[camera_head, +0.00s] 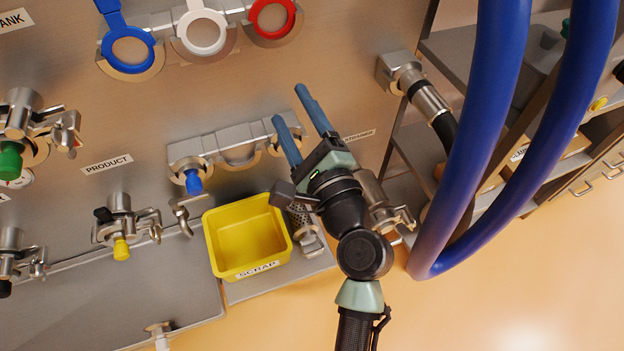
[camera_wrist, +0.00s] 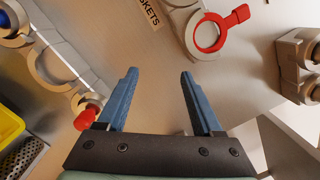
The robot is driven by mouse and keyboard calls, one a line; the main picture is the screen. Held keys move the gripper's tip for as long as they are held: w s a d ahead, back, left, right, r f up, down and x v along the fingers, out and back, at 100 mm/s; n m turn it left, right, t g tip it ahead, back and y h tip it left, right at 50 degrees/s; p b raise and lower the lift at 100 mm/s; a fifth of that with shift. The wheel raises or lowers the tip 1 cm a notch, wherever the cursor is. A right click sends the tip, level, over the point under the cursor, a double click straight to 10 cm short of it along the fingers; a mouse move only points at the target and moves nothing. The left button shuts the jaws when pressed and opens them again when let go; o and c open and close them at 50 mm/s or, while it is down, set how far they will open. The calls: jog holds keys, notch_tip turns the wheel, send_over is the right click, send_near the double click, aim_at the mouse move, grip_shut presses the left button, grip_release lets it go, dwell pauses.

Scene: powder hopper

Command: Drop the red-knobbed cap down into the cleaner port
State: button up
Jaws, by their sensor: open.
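The red-knobbed cap (camera_wrist: 85,120) shows in the wrist view by its red knob, close beside my left finger at the lower left. It sits at the near end of a metal rack (camera_wrist: 61,75). In the head view the cap is hidden behind my gripper. My gripper (camera_head: 294,104) is open and empty, its two blue fingers spread over the right end of the rack; they also show in the wrist view (camera_wrist: 159,74). A partly hidden label (camera_head: 358,136), seemingly CLEANER, is right of the fingers. A clamped metal fitting (camera_head: 388,209) lies below it; I cannot tell whether it is the cleaner port.
A blue-knobbed cap (camera_head: 193,182) is at the rack's left end. A yellow SCRAP bin (camera_head: 247,237) stands left of my wrist. Large blue hoses (camera_head: 483,130) arch on the right. A metal hose coupling (camera_head: 418,88) and a red gasket ring (camera_wrist: 209,34) are beyond my fingers.

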jog(key=s+d+f+m+h+b, duration=0.1)
jog(key=s+f+m+b, duration=0.1)
jog(key=f+m, duration=0.5)
jog(key=s+d+f+m+b, duration=0.15)
jog(key=f+m, duration=0.25)
jog(key=f, duration=0.6)
jog(key=shift+g, duration=0.3)
jog(key=shift+r+b+x, duration=0.15)
jog(key=shift+x, duration=2.15)
jog(key=shift+r+b+x, duration=0.15)
jog(key=shift+x, duration=2.15)
jog(key=shift+a, duration=0.2)
jog(key=shift+c, duration=0.3)
grip_shut()
jog(key=shift+r, duration=0.1)
